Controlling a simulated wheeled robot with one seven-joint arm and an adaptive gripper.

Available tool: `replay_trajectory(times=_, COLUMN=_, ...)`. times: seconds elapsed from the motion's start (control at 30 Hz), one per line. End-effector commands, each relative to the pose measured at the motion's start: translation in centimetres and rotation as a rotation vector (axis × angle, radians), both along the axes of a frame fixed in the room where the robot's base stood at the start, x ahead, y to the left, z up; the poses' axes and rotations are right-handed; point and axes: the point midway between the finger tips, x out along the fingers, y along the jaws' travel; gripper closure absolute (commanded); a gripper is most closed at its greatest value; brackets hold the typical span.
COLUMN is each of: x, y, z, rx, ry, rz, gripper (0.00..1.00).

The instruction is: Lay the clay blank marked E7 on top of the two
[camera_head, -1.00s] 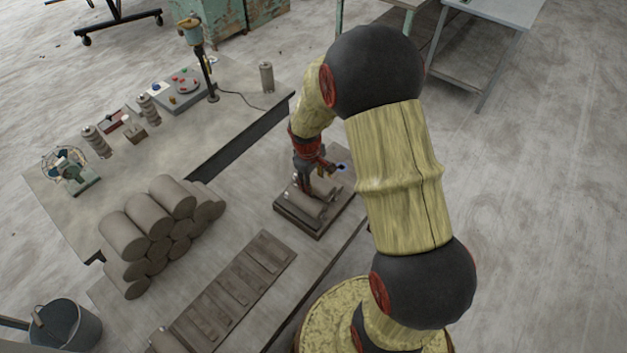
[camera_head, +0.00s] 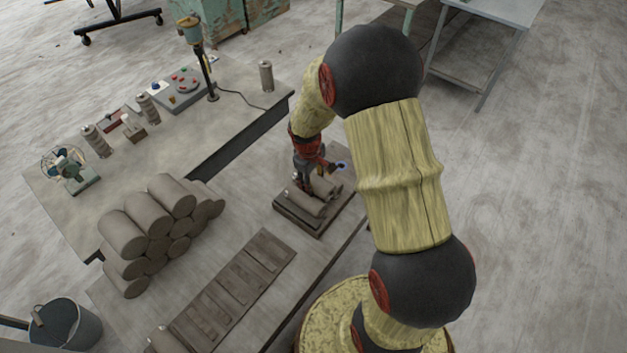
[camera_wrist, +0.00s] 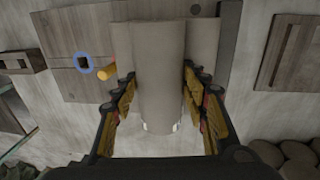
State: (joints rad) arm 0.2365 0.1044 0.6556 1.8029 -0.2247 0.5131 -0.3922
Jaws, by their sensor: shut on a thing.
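My gripper (camera_head: 311,186) is low over the square wooden board (camera_head: 288,216) on the bench. In the wrist view its fingers (camera_wrist: 160,98) are closed on both sides of a grey-brown clay cylinder (camera_wrist: 159,75), the held blank. The blank lies lengthwise between them, with small pale marks near its near end; no E7 is readable. Beneath it, another clay cylinder (camera_wrist: 203,42) shows along the right, and a strip of clay shows at the upper left. Whether the held blank touches them cannot be told. In the head view, the gripper partly hides the clay (camera_head: 306,203) on the board.
A stack of clay cylinders (camera_head: 150,222) stands left of the board. A slatted wooden rack (camera_head: 232,290) lies in front. A second table (camera_head: 75,205) behind carries a fan (camera_head: 72,168) and a control box (camera_head: 180,95). Some bench surface between board and stack is clear.

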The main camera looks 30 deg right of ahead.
Motion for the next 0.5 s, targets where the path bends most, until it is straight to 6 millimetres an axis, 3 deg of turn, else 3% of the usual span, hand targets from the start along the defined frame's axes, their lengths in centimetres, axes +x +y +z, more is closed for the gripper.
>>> replay_trajectory(times=0.3, x=-0.33, y=0.2, z=-0.7, rx=0.004, ry=0.008, rz=-0.001, gripper=1.0)
replay_trajectory(times=0.33, x=-0.36, y=0.21, z=-0.72, rx=0.004, ry=0.008, rz=-0.001, gripper=0.55)
replay_trajectory(times=0.5, x=-0.42, y=0.21, z=-0.75, rx=0.004, ry=0.01, rz=-0.001, gripper=0.46)
